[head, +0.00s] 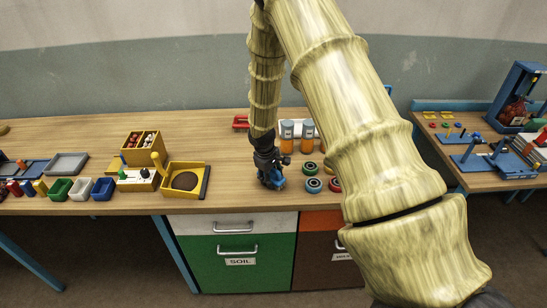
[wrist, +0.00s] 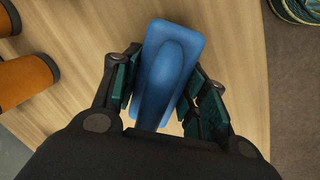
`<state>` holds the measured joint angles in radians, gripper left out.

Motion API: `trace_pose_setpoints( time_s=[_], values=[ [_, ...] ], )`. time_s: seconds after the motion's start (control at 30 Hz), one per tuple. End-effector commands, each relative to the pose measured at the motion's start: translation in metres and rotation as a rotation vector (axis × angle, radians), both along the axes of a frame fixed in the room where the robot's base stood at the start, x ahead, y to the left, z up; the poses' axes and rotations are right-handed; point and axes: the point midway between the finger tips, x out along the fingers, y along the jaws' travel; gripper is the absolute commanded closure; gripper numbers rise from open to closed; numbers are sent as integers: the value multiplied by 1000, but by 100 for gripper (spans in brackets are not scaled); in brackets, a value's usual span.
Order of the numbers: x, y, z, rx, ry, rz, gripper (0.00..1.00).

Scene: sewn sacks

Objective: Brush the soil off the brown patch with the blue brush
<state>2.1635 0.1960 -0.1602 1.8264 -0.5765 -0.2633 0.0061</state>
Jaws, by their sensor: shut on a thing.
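My gripper (head: 270,176) is low over the wooden table, right of the yellow tray. In the wrist view my gripper (wrist: 165,88) is shut on the blue brush (wrist: 172,60), with one finger on each side of it. The brush (head: 275,184) shows only as a small blue piece under the fingers in the head view; its bristles cannot be made out. A round dark brown patch (head: 185,181) lies in the yellow tray (head: 203,167), left of my gripper and apart from it. Loose soil on the patch cannot be told at this size.
Orange jars (head: 287,145) and several ringed discs (head: 313,186) stand close right of my gripper. A switch box (head: 137,182) and small bins (head: 103,187) stand left of the tray. Bare tabletop (head: 232,182) lies between tray and gripper. A green drawer (head: 240,270) is below.

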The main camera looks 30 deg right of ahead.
Motion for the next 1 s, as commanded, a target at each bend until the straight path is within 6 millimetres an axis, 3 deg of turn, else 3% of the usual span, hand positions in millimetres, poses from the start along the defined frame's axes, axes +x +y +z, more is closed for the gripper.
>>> trace_pose_setpoints(
  time_s=[0.1, 0.6, 1.0],
  values=[
    [2, 2, 27, 0, -5, 3, 79],
    [2, 5, 70, 0, -1, 5, 79],
    [3, 5, 82, 0, -2, 7, 79]
  ],
)
